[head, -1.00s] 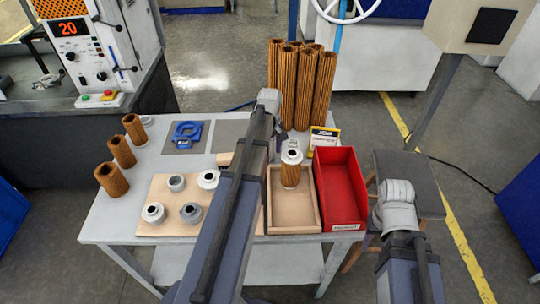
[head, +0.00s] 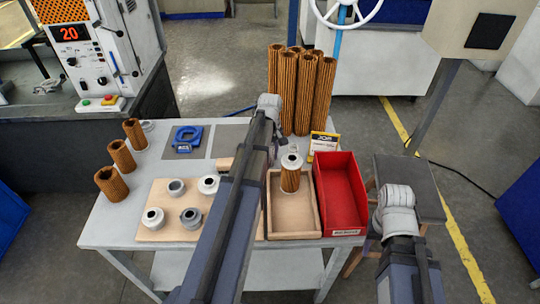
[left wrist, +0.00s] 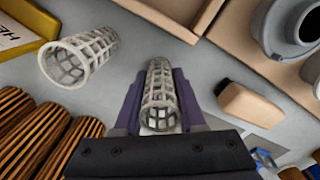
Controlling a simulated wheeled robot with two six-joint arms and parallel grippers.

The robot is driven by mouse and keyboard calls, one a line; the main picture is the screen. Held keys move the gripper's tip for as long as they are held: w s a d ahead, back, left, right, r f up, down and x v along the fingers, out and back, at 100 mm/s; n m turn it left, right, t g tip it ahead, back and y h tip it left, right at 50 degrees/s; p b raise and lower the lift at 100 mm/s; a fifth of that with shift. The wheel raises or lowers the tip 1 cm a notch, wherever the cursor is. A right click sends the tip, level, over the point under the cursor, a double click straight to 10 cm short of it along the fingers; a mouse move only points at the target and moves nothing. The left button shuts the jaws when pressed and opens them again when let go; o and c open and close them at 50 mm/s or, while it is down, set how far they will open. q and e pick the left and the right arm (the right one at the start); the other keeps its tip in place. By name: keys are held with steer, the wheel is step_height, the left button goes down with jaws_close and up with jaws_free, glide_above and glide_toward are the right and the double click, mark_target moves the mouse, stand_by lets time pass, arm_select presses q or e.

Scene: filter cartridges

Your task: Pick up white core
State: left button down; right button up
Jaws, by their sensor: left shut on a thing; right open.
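In the left wrist view, my left gripper (left wrist: 160,98) is shut on a white core (left wrist: 158,82), a lattice tube between its two purple fingers. The core's lower end is near the gripper's body. A second white lattice core (left wrist: 80,60) stands apart to the left, on the grey table. In the head view, my left arm reaches over the table and mostly hides its gripper and the held core. My right gripper (head: 376,226) is open, off the table's right side, largely hidden by its own wrist.
A wooden tray (head: 272,222) holds a pleated filter with a white cap (head: 291,160). A red bin (head: 342,185) stands right of it. End caps sit on a board (head: 165,195) at left.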

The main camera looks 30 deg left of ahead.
arm_select(q)
steer(key=shift+r, duration=0.1)
step_height(320, 180, up, 10)
steer(key=p, duration=1)
